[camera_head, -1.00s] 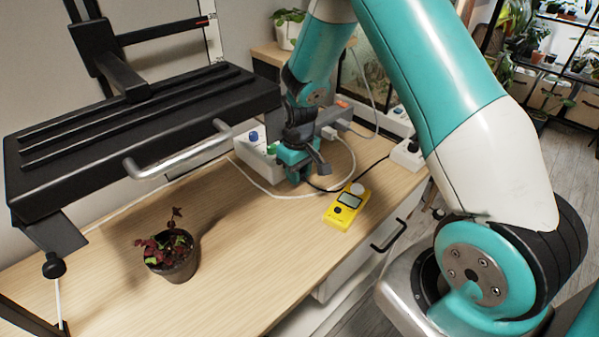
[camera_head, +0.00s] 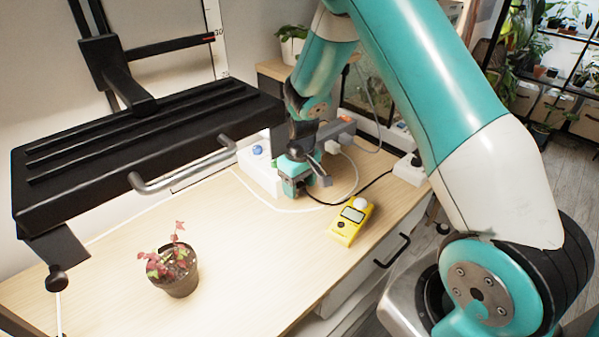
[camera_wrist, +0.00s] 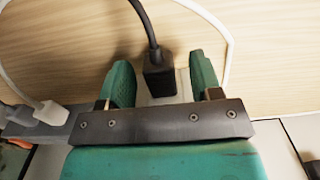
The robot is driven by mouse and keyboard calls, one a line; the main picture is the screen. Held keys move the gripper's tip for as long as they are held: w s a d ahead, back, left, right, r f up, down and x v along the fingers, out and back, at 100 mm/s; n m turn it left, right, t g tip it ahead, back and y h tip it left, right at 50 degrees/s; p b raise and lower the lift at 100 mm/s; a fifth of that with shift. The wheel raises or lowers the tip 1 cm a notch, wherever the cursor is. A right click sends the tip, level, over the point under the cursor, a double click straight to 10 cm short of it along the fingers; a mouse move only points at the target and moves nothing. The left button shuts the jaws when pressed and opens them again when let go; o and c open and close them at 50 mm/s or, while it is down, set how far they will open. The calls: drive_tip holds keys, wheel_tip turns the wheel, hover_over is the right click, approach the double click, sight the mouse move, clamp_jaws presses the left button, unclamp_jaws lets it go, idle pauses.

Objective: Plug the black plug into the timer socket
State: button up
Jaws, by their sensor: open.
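My gripper (camera_head: 293,190) is low over the back of the wooden desk; the wrist view shows its two green fingers (camera_wrist: 162,80) spread apart. The black plug (camera_wrist: 160,77) is between them, with gaps on both sides, and its black cable runs up out of that view. The plug's lower end is hidden by my gripper's dark crossbar, so I cannot tell what it sits in. A pale surface shows beside the plug. A white box with a blue dial (camera_head: 263,178), which looks like the timer, stands just left of my gripper; its socket is not clearly visible.
A grey power strip (camera_head: 338,128) with a white plug (camera_head: 332,147) is behind my gripper. A yellow meter (camera_head: 350,221) lies to the right, a potted red-leaved plant (camera_head: 178,278) front left. A black shelf with a handle (camera_head: 180,170) overhangs the left side. The desk's middle is clear.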

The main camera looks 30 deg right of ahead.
wheel_tip(320, 180, up, 17)
drive_tip(key=shift+r, duration=0.15)
